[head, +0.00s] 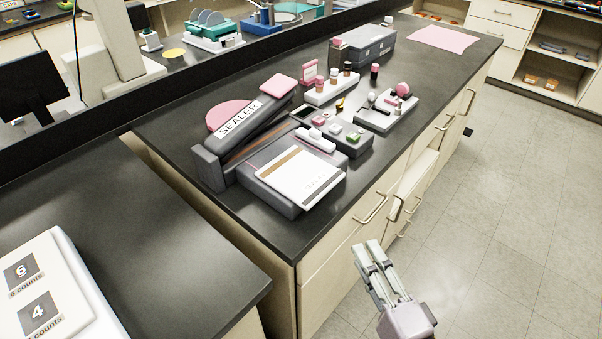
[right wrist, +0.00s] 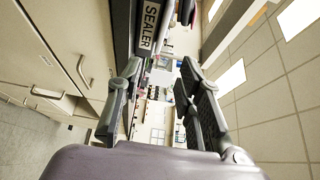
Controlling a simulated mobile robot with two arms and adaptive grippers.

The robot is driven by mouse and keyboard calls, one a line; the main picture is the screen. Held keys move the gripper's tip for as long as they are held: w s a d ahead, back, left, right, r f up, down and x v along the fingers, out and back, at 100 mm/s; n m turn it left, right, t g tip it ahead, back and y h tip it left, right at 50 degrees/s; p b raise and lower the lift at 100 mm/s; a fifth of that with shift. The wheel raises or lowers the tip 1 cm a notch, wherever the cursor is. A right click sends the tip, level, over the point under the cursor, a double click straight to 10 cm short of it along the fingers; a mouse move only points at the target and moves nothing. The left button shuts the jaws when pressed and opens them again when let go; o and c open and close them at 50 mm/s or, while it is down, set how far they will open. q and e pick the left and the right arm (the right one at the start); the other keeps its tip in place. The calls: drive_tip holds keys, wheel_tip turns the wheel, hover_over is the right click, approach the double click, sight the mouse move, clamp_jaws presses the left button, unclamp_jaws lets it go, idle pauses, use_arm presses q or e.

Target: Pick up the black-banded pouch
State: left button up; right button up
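A white pouch (head: 295,174) with a tan band near one edge lies flat on the grey base of the sealer (head: 247,122). I cannot make out a black-banded pouch in either view. My right gripper (head: 367,246) is low and to the right of the pouch, out in front of the bench drawers and apart from everything. In the right wrist view its fingers (right wrist: 160,72) stand apart with nothing between them, and the sealer's label (right wrist: 150,25) shows beyond them. My left gripper is in neither view.
Right of the sealer are a grey block with small items (head: 350,145), a bottle rack (head: 332,90), a tray with a pink ball (head: 386,115) and a grey case (head: 365,45). A pink mat (head: 442,39) lies farther back. Drawer handles (head: 371,208) jut from the bench front.

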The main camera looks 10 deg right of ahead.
drive_tip(key=p, duration=0.3)
approach(329, 191)
drive_tip(key=w, duration=0.4)
drive_tip(key=shift+a, duration=0.4)
drive_tip(key=w, duration=0.5)
drive_tip(key=shift+w+a+p, duration=0.3)
drive_tip(key=shift+w+p, duration=0.05)
drive_tip(key=shift+p, duration=0.05)
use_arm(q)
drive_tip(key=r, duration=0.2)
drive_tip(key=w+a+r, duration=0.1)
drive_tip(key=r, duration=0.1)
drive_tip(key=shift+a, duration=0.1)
use_arm(e)
drive_tip(key=shift+c, duration=0.3)
clamp_jaws()
